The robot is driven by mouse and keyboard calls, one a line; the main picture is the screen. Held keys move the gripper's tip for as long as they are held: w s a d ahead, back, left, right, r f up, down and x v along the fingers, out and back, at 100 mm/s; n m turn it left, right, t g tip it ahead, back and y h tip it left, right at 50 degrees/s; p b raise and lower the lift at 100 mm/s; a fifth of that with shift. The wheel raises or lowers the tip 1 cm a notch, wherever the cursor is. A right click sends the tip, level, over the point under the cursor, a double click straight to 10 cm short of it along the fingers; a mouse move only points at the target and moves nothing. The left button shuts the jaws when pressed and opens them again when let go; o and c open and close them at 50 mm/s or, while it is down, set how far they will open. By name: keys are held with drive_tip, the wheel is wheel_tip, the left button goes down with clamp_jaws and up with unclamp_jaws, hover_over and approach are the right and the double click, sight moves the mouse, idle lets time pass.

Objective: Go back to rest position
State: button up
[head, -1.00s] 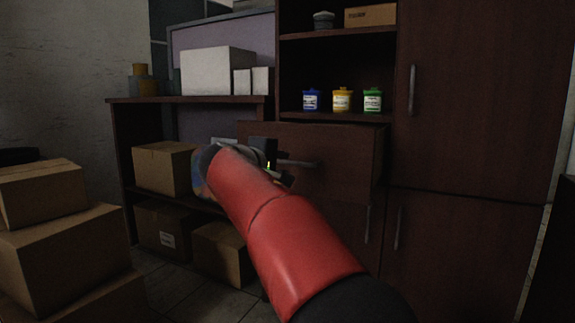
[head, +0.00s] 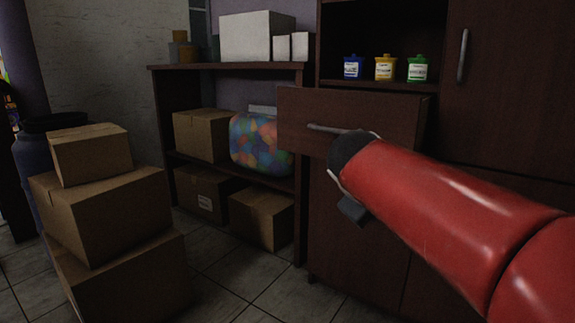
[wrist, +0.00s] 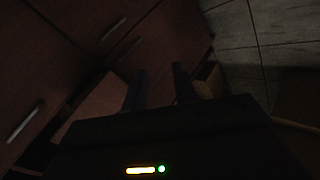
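My gripper shows in the wrist view (wrist: 158,75) with its two dark fingers apart and nothing visible between them. In the head view my red arm reaches in from the right and hides most of the gripper; only a small grey part (head: 352,210) shows below the wrist. The arm's end overlaps the drawer (head: 400,118) in the picture. That drawer is pulled out from the dark cabinet, and its handle (head: 325,128) is partly visible beside my wrist. I cannot tell from this view how far the wrist is from the drawer.
Stacked cardboard boxes (head: 105,205) stand at the left, near a blue barrel (head: 32,165). A shelf (head: 160,110) holds boxes and a multicoloured bundle (head: 262,145). Blue (head: 352,68), yellow (head: 385,68) and green (head: 418,69) containers sit in the cabinet. Tiled floor (head: 225,270) is clear in the middle.

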drive_tip(key=s+a+f+m+g+y+p, duration=0.1)
drive_tip(key=s+f+m+y, duration=0.2)
drive_tip(key=s+f, duration=0.65)
drive_tip(key=s+a+f+m+g+y, duration=0.15)
drive_tip(key=s+f+m, duration=0.35)
drive_tip(key=s, duration=0.8)
wheel_tip(320, 180, up, 10)
drive_tip(key=n+p, duration=0.1)
drive_tip(key=p, duration=1)
drive_tip(key=shift+d+n+y, duration=0.2)
drive_tip(key=shift+n+y, duration=0.1)
drive_tip(key=shift+y, duration=0.05)
